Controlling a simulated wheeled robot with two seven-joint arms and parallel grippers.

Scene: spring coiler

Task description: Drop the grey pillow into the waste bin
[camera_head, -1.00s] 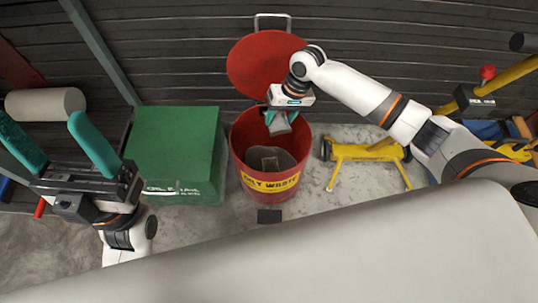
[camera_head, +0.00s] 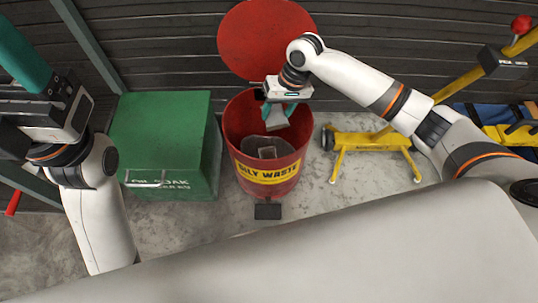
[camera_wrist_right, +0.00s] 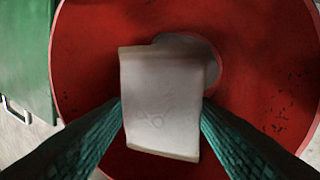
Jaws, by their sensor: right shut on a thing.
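The grey pillow (camera_head: 278,121) is a small pale pad between the teal fingers of my right gripper (camera_head: 279,108). The right wrist view also shows the pillow (camera_wrist_right: 162,105), with a finger on each side. My right gripper is shut on it over the mouth of the red waste bin (camera_head: 237,152), whose round lid stands open behind. The wrist view shows the bin's red rim (camera_wrist_right: 85,50) around the pillow. Grey things lie inside the bin. My left gripper (camera_head: 22,55) is at the upper left edge, partly cut off; only one teal finger shows clearly.
A green box (camera_head: 160,130) stands left of the bin. A yellow wheeled stand (camera_head: 370,150) is to the right, with blue and yellow items beyond. The bin's black pedal (camera_head: 268,211) is in front. Bare concrete lies around it.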

